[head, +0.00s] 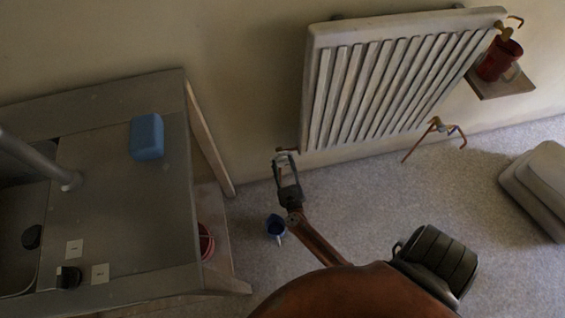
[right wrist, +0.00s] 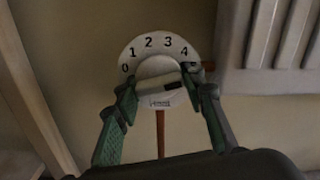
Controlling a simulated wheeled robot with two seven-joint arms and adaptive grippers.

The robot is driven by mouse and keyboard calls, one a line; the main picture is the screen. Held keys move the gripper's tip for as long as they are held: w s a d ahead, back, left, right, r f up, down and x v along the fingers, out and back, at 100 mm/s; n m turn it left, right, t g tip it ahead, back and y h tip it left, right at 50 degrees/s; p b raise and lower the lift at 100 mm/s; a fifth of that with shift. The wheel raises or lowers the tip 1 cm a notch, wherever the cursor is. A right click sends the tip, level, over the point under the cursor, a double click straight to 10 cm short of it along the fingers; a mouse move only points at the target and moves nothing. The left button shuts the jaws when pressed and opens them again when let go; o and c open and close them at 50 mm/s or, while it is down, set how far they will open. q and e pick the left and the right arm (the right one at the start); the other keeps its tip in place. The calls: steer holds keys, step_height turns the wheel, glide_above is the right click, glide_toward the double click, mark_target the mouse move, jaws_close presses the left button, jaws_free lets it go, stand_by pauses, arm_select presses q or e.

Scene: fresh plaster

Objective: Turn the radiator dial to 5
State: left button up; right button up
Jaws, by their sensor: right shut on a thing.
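The white radiator dial (right wrist: 158,44) shows in the right wrist view with the numbers 0 to 4 around its upper edge. No 5 is visible; my right finger and a dark part cover the area past 4. The pale knob (right wrist: 157,83) lies between the green fingers of my right gripper (right wrist: 160,91), which is shut on it. I cannot clearly read the number it points to. In the head view my right gripper (head: 284,158) reaches the lower left corner of the white radiator (head: 312,95), where the dial is mostly hidden. My left gripper is not in view.
A grey counter (head: 110,200) with a blue block (head: 146,137) stands at the left. A blue cup (head: 275,227) is on the floor beside my right arm.

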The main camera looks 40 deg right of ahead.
steer(key=o, duration=1.1)
steer(key=shift+o, duration=0.2)
